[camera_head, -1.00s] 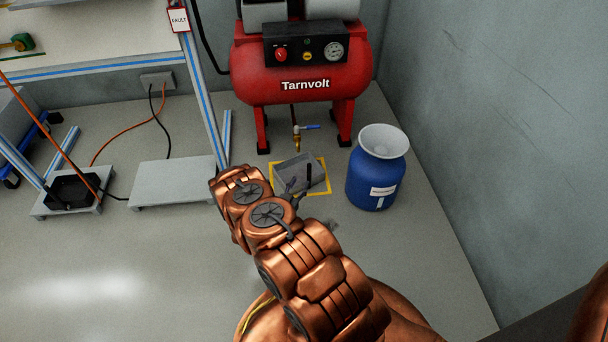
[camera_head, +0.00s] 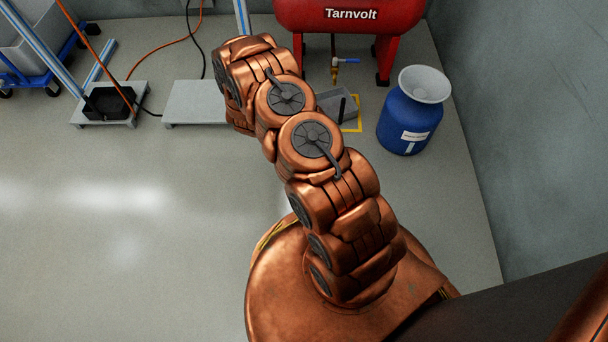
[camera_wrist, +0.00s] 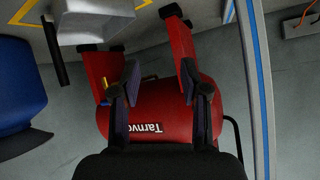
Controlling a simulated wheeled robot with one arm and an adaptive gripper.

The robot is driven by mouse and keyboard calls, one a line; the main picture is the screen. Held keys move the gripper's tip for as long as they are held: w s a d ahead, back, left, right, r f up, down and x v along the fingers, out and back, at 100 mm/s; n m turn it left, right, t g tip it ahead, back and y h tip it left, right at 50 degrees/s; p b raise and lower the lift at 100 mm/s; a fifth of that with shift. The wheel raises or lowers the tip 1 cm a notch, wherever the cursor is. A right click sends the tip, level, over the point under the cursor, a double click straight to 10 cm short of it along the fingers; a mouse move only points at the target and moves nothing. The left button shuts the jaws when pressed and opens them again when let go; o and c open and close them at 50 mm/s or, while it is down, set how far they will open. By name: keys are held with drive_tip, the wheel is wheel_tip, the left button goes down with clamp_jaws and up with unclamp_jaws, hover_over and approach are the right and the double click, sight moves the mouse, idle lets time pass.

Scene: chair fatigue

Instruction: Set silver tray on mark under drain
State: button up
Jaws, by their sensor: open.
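The silver tray (camera_head: 338,106) is on the floor at the yellow-outlined mark (camera_head: 359,126), below the brass drain valve (camera_head: 334,73) of the red compressor. My arm hides its left part and part of the outline. My arm hides the gripper in the head view.
A blue drum (camera_head: 409,118) with a white funnel top stands right of the tray, near the wall. A grey plate (camera_head: 194,103) and a black box on a plate (camera_head: 108,101) are at left. Cables run behind them. The floor at left front is clear.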

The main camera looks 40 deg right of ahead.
drive_tip(key=s+a+r+n+g+y, duration=0.1)
drive_tip(key=a+r+n+y, duration=0.55)
drive_tip(key=a+r, duration=1.1)
drive_tip(key=s+a+r+g+y, duration=0.1)
drive_tip(key=s+a+r+y, duration=0.25)
drive_tip(key=s+a, duration=0.25)
drive_tip(key=s+a+r+n+g, duration=0.1)
drive_tip(key=s+r+n+g, duration=0.1)
drive_tip(key=s+r, duration=0.5)
drive_tip(key=s+a+r+n+g, duration=0.2)
drive_tip(key=s+r, duration=0.1)
drive_tip(key=s, duration=0.7)
drive_tip(key=s+d+r+n+g, duration=0.1)
drive_tip(key=s+d+r+g, duration=0.1)
drive_tip(key=s, duration=0.9)
drive_tip(key=s+d+r+n+g+h, duration=0.1)
drive_tip(key=s+r, duration=0.3)
drive_tip(key=s, duration=0.6)
drive_tip(key=shift+s+d+g, duration=0.4)
drive_tip(key=shift+d+g, duration=0.15)
drive_tip(key=shift+g, duration=0.15)
drive_tip(key=shift+n, duration=0.25)
